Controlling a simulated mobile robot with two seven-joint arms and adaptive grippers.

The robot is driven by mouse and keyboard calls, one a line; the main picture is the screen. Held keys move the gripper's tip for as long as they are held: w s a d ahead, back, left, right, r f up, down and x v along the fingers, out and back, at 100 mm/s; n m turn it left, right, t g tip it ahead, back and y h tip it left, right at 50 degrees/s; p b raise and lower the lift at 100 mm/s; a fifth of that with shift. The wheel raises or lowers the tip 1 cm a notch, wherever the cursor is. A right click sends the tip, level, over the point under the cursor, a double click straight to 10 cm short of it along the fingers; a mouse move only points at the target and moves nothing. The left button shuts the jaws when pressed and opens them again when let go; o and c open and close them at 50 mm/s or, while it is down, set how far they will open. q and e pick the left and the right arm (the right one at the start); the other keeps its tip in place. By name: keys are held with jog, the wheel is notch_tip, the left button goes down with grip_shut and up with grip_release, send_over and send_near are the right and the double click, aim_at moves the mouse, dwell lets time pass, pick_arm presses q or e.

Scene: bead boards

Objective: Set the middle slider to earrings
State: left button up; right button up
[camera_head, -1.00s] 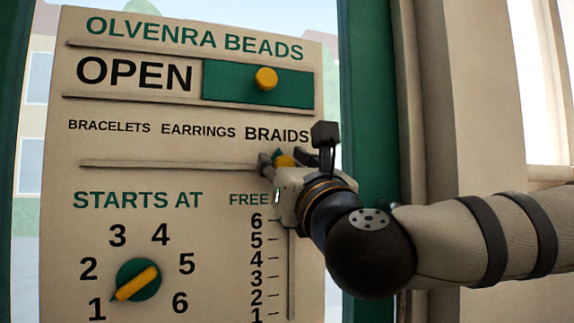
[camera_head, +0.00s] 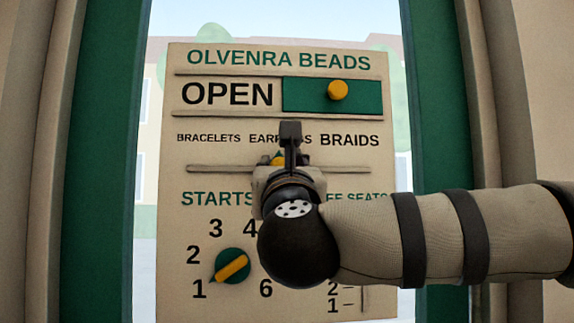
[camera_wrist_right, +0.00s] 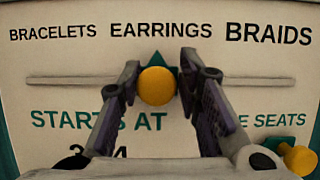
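The middle slider runs in a horizontal groove (camera_wrist_right: 72,79) below the labels BRACELETS, EARRINGS (camera_wrist_right: 161,30) and BRAIDS. Its round yellow knob (camera_wrist_right: 157,86) has a green pointer (camera_wrist_right: 157,58) that points up at the middle of EARRINGS. My right gripper (camera_wrist_right: 159,76) has one finger on each side of the knob, drawn in close on it. My left gripper is in neither view.
Above is the OPEN panel with a green plate (camera_head: 308,97) and yellow knob (camera_head: 337,90). Below left is the STARTS AT dial (camera_head: 232,266), pointing at 1. A FREE SEATS slider knob (camera_wrist_right: 299,158) shows at lower right in the wrist view. My right arm hides part of the lower board.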

jog(key=o, duration=0.3)
jog(key=shift+w+d+r, duration=0.1)
jog(key=shift+d+r, duration=0.05)
jog(key=shift+r, duration=0.15)
jog(key=shift+w+f, duration=0.1)
jog(key=shift+f, duration=0.15)
jog(key=v, duration=1.2)
